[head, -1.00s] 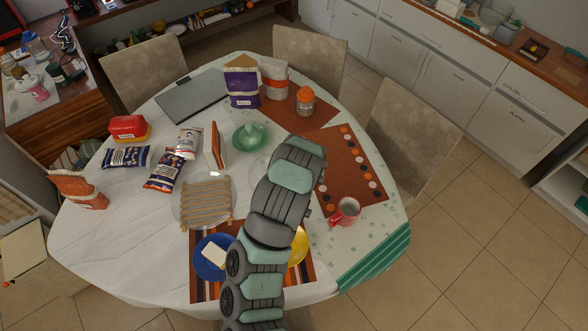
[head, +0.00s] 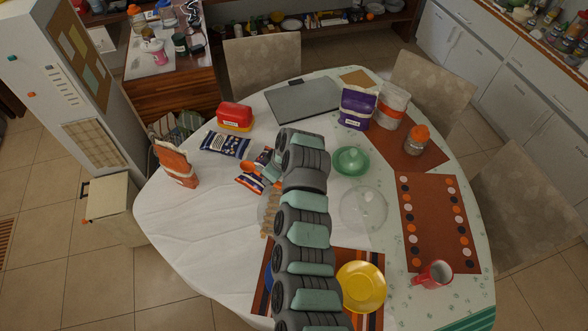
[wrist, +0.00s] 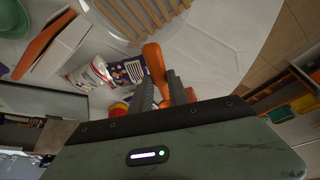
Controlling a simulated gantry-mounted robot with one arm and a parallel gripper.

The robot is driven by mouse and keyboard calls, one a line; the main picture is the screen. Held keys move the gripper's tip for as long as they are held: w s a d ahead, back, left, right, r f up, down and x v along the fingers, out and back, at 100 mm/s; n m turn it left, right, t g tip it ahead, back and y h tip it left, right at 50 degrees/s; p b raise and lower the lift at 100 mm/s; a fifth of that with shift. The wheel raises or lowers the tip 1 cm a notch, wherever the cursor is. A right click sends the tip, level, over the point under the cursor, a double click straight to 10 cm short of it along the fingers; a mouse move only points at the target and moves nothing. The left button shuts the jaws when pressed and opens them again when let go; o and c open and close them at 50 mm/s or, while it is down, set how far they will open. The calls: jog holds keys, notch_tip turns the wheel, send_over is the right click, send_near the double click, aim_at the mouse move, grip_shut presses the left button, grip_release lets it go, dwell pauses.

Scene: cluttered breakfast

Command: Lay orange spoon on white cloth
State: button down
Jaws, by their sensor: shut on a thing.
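My gripper (wrist: 160,86) is shut on the orange spoon (wrist: 154,62), which sticks out past the two fingers in the wrist view. In the head view the spoon's orange end (head: 247,165) shows left of my arm, near the snack bags. The white cloth (head: 200,225) covers the left part of the table and also fills part of the wrist view (wrist: 220,88). The spoon appears above the cloth, but its height is hard to tell. My arm hides much of the gripper in the head view.
Snack bags (head: 226,144) and a red-yellow container (head: 235,116) lie near the spoon. An orange-white bag (head: 176,163) stands at the left edge. A slatted rack on a clear plate is partly hidden by my arm. The front left of the cloth is clear.

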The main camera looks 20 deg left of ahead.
jog(key=s+a+f+n+g, duration=0.2)
jog(key=s+a+f+n, duration=0.3)
jog(key=s+a+f, duration=0.15)
jog(key=n+g, duration=0.2)
jog(key=n, duration=0.3)
send_over(234, 242)
jog(key=d, duration=0.1)
notch_tip(234, 242, down, 6)
jog(key=shift+w+f+h+p, duration=0.1)
jog(key=shift+w+h+p, duration=0.1)
jog(key=shift+h+p, duration=0.15)
jog(key=shift+w, duration=0.1)
notch_tip(234, 242, down, 7)
jog(key=b, duration=0.7)
jog(key=shift+f, duration=0.15)
jog(key=shift+f+b, duration=0.4)
jog(key=shift+b, duration=0.2)
jog(key=c, duration=1.2)
grip_release()
